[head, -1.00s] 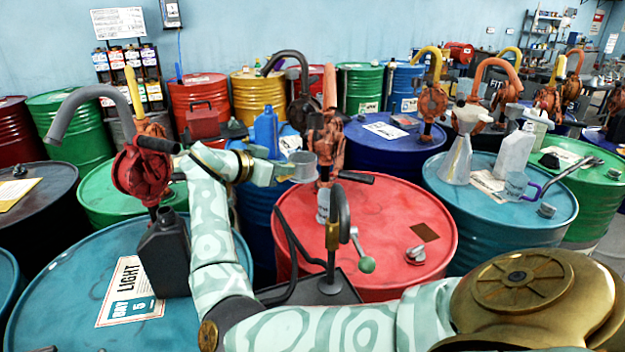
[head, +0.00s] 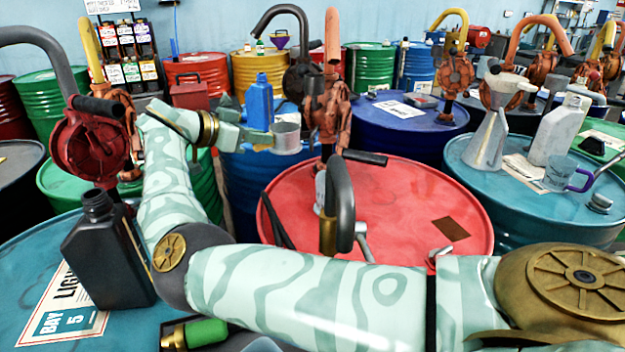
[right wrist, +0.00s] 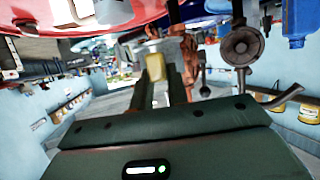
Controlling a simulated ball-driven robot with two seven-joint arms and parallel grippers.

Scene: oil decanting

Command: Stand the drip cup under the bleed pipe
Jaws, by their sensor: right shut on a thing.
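The drip cup, a small grey metal cup (head: 287,137), is in the head view, held in the air left of the rusty orange pump. My right gripper (head: 262,137) reaches it from the left and is shut on it. The pipe I take for the bleed pipe, a dark hooked pipe (head: 340,185) with a brass collar, stands nearer to me, in front of the red drum. The cup is beyond it and to its left, apart from it. My forearm hides the pipe's lower part. My left gripper is not in view.
The red drum (head: 420,205) has clear room on its right. The rusty pump (head: 328,110) stands close beside the cup. A blue bottle (head: 260,103) is behind the gripper. A black jug (head: 105,250) and red pump (head: 90,140) are at left, and a teal drum (head: 480,215) at right.

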